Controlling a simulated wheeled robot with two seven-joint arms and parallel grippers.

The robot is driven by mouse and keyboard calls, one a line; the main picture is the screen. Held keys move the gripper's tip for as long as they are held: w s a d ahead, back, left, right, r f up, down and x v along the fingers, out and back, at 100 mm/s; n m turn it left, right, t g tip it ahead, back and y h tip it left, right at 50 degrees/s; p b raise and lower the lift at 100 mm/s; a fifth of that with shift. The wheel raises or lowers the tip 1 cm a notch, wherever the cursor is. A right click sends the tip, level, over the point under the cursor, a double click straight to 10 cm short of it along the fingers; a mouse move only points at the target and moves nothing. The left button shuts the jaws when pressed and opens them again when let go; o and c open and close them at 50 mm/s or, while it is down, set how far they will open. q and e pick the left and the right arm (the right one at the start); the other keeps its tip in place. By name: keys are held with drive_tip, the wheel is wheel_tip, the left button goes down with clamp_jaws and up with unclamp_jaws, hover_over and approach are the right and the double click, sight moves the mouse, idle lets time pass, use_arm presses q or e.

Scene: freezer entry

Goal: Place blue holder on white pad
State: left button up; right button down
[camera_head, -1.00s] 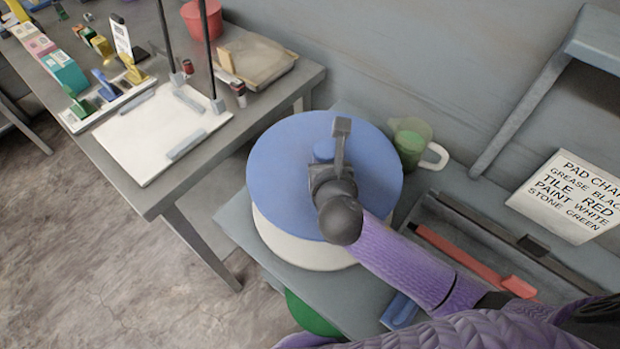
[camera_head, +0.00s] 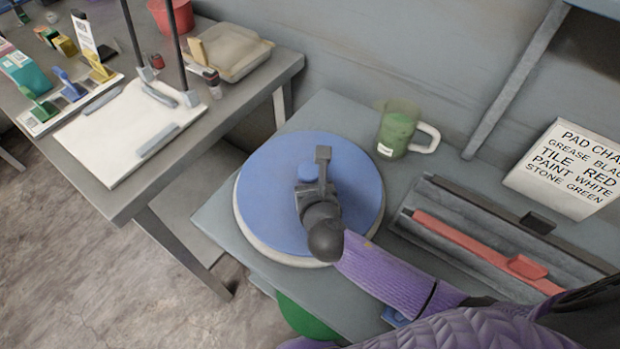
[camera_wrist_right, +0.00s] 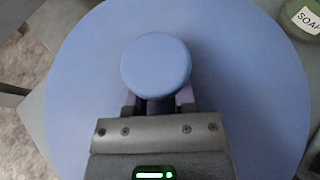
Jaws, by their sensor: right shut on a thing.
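The blue holder (camera_head: 268,185) is a wide round disc with a raised round knob in its middle. My right gripper (camera_head: 314,180) comes down from above and is shut on that knob (camera_wrist_right: 156,66), which sits between the fingers in the right wrist view. The white pad (camera_head: 276,256) is a round disc on the grey bench under the holder. Only a thin rim of it shows along the left and lower edges, and the holder hides the rest. The holder looks nearly level and close over the pad; I cannot tell whether they touch. My left gripper is not in view.
A green mug (camera_head: 397,132) stands behind the holder to the right. A tray with a red-handled tool (camera_head: 470,243) lies at the right. A separate table (camera_head: 115,198) at the left carries a white board and several small tools. A green disc (camera_head: 305,314) is below the bench.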

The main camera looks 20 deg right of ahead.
drive_tip(key=shift+s+f, duration=0.45)
drive_tip(key=shift+f, duration=0.4)
drive_tip(key=shift+c, duration=2.2)
unclamp_jaws()
drive_tip(key=shift+r, duration=0.2)
drive_tip(key=shift+s+a+r+p, duration=0.2)
drive_tip(key=shift+s+r+p, duration=0.35)
drive_tip(key=shift+r+p, duration=0.2)
drive_tip(key=p+v, duration=0.1)
drive_tip(key=v, duration=0.2)
drive_tip(key=p+v, duration=0.1)
drive_tip(key=v, duration=0.5)
drive_tip(key=shift+r+p, duration=0.4)
drive_tip(key=shift+r, duration=0.05)
drive_tip(key=shift+s+r, duration=0.2)
drive_tip(key=shift+s, duration=0.15)
